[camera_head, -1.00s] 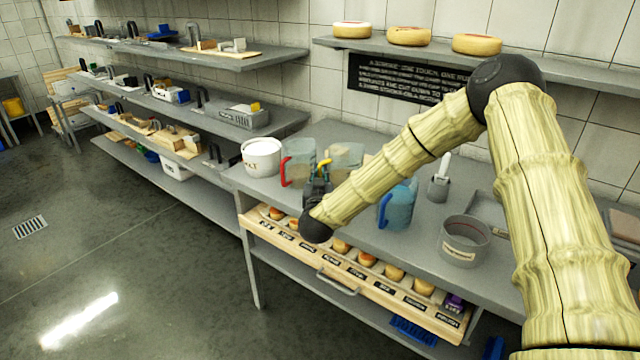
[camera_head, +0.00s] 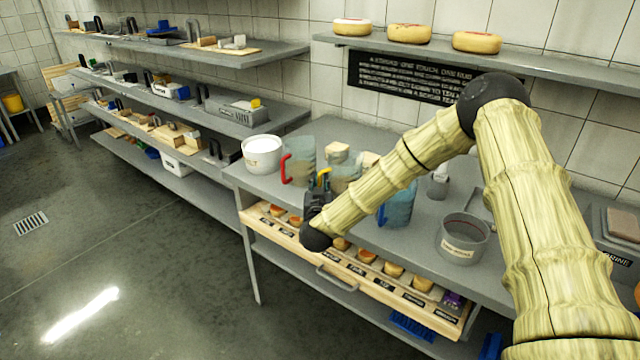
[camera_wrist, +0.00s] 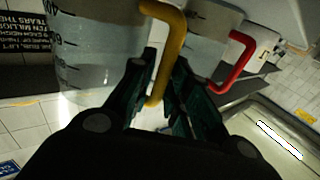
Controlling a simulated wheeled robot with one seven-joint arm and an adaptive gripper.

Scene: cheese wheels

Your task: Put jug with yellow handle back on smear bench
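The jug with the yellow handle, a clear measuring jug (camera_head: 346,180), is at the grey bench (camera_head: 349,133), between the red-handled jug (camera_head: 300,160) and the blue-handled jug (camera_head: 400,207). My gripper (camera_head: 321,186) is at its yellow handle (camera_head: 323,174). In the wrist view the yellow handle (camera_wrist: 168,25) passes between the fingers of my gripper (camera_wrist: 166,70), which are shut on it. The jug body (camera_wrist: 95,55) is left of the fingers there. Its base is hidden, so I cannot tell whether it touches the bench.
A white tub (camera_head: 262,155) stands at the bench's left end. A grey round container (camera_head: 463,240) stands right of the blue-handled jug. Pale blocks (camera_head: 338,151) lie behind the jug. A wooden sample tray (camera_head: 285,227) runs under the front edge. Cheese wheels (camera_head: 410,34) sit on the wall shelf.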

